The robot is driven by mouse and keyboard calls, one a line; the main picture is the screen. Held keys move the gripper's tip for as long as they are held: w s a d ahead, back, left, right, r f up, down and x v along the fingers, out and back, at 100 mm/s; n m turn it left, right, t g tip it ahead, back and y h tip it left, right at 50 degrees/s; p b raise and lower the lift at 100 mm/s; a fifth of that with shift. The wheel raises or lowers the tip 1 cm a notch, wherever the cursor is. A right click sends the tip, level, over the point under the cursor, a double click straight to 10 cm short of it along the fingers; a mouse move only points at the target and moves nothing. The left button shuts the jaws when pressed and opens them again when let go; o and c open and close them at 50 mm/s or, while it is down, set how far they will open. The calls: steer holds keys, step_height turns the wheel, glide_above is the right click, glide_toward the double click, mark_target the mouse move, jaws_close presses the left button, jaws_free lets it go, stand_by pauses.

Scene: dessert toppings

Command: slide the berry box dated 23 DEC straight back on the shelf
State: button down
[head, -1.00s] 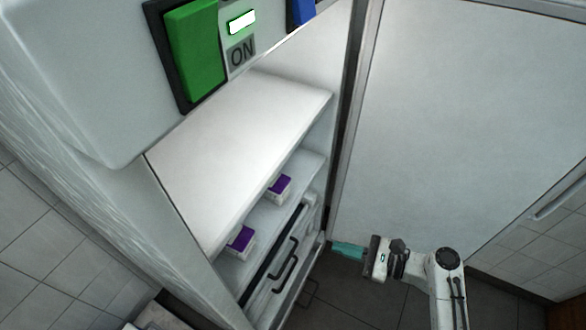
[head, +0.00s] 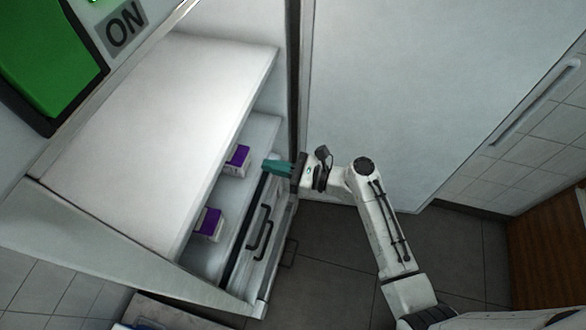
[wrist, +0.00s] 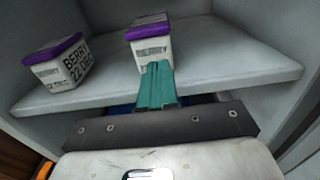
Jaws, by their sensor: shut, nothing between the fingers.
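Two white berry boxes with purple lids stand on the shelf. The box straight ahead (wrist: 149,41) reads BERRY; its date line is hidden behind my fingers. It is the upper box in the head view (head: 236,160). The other box (wrist: 57,64) appears to read 22 DEC; it is the lower one in the head view (head: 208,223). My gripper (wrist: 158,70) has its teal fingers shut and empty, pointing at the front of the middle box. Its tips overlap the box in the wrist view; contact cannot be told. The gripper also shows in the head view (head: 268,166).
The shelf (wrist: 215,57) has bare room right of the middle box and between the boxes. Side walls and a panel above enclose it. Below the shelf are drawers with dark handles (head: 259,228). A large pale panel (head: 400,90) stands beside the unit.

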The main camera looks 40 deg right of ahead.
mark_target(249, 161)
steer(key=shift+x, duration=1.75)
steer(key=shift+x, duration=1.7)
steer(key=shift+s, duration=0.1)
steer(key=v, duration=1)
steer(key=shift+s+d, duration=0.25)
